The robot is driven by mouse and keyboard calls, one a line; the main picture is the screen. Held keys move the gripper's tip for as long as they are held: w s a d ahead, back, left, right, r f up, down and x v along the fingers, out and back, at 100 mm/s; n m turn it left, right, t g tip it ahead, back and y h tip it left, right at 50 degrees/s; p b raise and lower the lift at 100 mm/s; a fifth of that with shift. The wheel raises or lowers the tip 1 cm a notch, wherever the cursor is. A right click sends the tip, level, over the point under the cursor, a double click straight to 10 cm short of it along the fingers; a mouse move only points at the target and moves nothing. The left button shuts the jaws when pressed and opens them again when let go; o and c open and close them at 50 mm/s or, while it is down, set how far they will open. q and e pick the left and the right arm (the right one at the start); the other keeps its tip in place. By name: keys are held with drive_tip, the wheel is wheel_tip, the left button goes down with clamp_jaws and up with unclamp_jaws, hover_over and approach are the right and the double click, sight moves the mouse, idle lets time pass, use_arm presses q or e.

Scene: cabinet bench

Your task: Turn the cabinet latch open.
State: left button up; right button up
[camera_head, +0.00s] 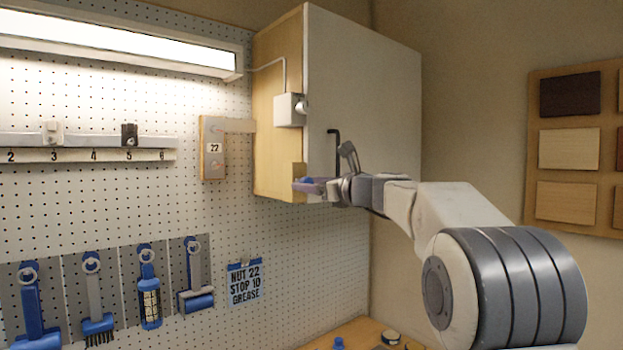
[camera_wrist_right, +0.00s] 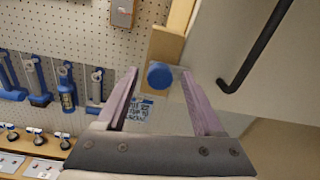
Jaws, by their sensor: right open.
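The cabinet (camera_head: 365,95) is a pale-doored box high on the pegboard wall, with a wooden side. The latch shows in the right wrist view as a round blue knob (camera_wrist_right: 160,75) on a wooden block (camera_wrist_right: 165,45) at the cabinet's lower corner. In the head view the gripper largely hides the knob. My right gripper (camera_head: 303,186) reaches in from the right at that corner. In the right wrist view its purple fingers (camera_wrist_right: 159,73) are open, with the knob appearing between their tips. I cannot tell whether they touch it. My left gripper is not in view.
A black bar handle (camera_head: 335,150) stands out from the door close to my right wrist. A white switch box (camera_head: 288,110) is on the cabinet side. Blue-handled tools (camera_head: 150,285) hang lower left. Open space lies below the cabinet.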

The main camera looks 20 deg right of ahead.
drive_tip(key=shift+w+a, duration=0.1)
drive_tip(key=shift+w, duration=0.05)
clamp_jaws()
drive_tip(key=shift+n+y+b, duration=0.3)
drive_tip(key=shift+n+b, duration=5.1)
drive_tip(key=shift+n, duration=3.8)
